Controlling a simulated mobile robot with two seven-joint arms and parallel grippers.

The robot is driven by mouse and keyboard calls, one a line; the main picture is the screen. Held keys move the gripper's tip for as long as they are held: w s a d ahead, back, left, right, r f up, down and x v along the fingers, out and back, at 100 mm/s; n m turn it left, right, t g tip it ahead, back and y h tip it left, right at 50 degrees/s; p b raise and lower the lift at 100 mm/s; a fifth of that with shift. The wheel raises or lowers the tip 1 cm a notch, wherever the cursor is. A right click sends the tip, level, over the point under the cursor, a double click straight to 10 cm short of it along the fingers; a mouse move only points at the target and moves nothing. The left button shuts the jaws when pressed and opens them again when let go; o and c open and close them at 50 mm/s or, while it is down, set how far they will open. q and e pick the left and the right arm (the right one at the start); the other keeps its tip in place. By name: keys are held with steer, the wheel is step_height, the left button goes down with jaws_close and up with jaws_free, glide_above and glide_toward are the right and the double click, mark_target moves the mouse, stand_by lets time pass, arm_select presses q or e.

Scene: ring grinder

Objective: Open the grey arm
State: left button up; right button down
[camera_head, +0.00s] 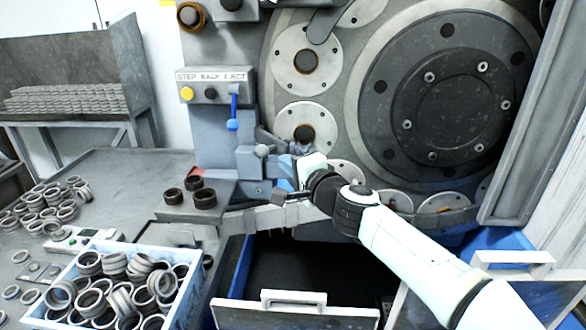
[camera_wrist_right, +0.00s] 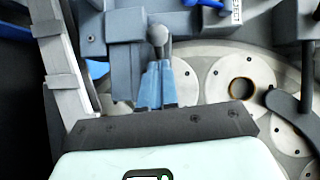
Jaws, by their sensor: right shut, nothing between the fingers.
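A small grey lever with a pale ball knob (camera_head: 262,151) sits on the machine front, left of the lowest disc hole. In the right wrist view the ball knob (camera_wrist_right: 157,35) is just beyond my fingertips. A darker grey curved arm (camera_head: 323,24) lies over the discs higher up; I cannot tell which of the two the task means. My right gripper (camera_head: 287,163) is close to the knob, its blue fingers together and nothing held. The fingers show in the right wrist view (camera_wrist_right: 155,72); whether they touch the lever is unclear. My left gripper is out of view.
A blue lever (camera_head: 233,118) hangs beside the button panel (camera_head: 212,88). Several dark rings (camera_head: 195,190) stand on a ledge at left. A blue crate of rings (camera_head: 190,300) is at front left. An open drawer (camera_head: 295,312) is below my right arm.

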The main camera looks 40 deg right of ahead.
mark_target(269, 151)
steer(key=x, duration=0.5)
steer(key=shift+w+p, duration=0.25)
steer(key=shift+p, duration=0.15)
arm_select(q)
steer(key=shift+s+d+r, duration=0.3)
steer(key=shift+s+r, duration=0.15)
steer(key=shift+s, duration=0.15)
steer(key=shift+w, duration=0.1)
arm_select(e)
steer(key=shift+f, duration=0.1)
